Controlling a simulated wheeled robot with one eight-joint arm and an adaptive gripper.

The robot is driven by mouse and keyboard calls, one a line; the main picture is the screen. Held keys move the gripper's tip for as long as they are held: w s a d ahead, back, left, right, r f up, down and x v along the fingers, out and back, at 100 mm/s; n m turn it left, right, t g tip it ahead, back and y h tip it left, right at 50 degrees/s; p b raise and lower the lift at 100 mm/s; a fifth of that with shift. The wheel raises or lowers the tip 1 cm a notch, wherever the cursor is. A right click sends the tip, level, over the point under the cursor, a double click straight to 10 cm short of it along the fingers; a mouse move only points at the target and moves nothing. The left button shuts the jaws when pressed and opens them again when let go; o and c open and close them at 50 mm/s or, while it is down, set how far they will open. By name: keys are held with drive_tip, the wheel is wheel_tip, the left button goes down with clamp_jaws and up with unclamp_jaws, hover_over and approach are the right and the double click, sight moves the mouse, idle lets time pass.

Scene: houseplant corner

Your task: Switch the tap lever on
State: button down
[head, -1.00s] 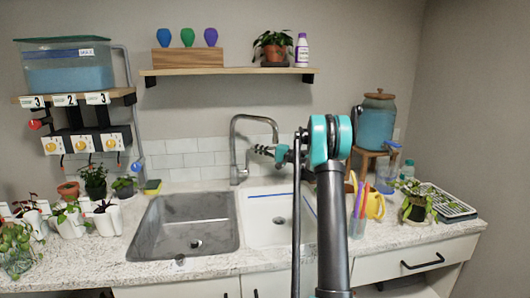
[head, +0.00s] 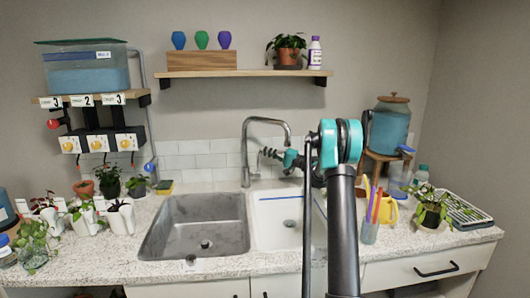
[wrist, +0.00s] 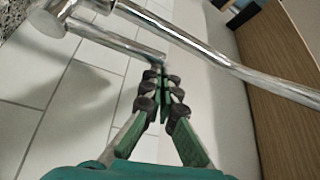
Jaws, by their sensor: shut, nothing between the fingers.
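The silver tap (head: 245,150) stands behind the sink, its curved spout reaching right over the basins. In the wrist view the tap body (wrist: 45,17) is at the upper left. A short metal rod, which looks like the tap lever (wrist: 115,40), runs from it toward the picture's middle. The longer spout (wrist: 220,65) crosses to the right. My gripper (head: 264,153) is just right of the tap column. In the wrist view its fingertips (wrist: 160,73) are together and empty, close to the lever's free end; I cannot tell whether they touch.
The steel basin (head: 152,245) and white basin (head: 262,238) lie below. Potted plants stand on the counter at left. A cup of coloured pens (head: 370,232), a yellow watering can (head: 390,213) and a drying rack (head: 472,218) are at right. A shelf (head: 240,74) hangs above.

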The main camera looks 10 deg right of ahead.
drive_tip(key=s+f+n+g+y, duration=0.1)
drive_tip(key=s+f+n+y, duration=0.1)
drive_tip(key=s+n, duration=0.4)
drive_tip(key=shift+s+f+n+g+y, duration=0.3)
drive_tip(key=shift+n+y, duration=0.1)
drive_tip(key=shift+y, duration=0.4)
drive_tip(key=shift+s, duration=0.1)
drive_tip(key=shift+f, duration=0.1)
drive_tip(key=s+d, duration=0.2)
drive_tip(key=d, duration=0.5)
drive_tip(key=s+d, duration=0.3)
drive_tip(key=d, duration=0.3)
drive_tip(key=shift+s+d+f, duration=0.25)
drive_tip(key=shift+d+f, duration=0.15)
drive_tip(key=shift+a, duration=0.1)
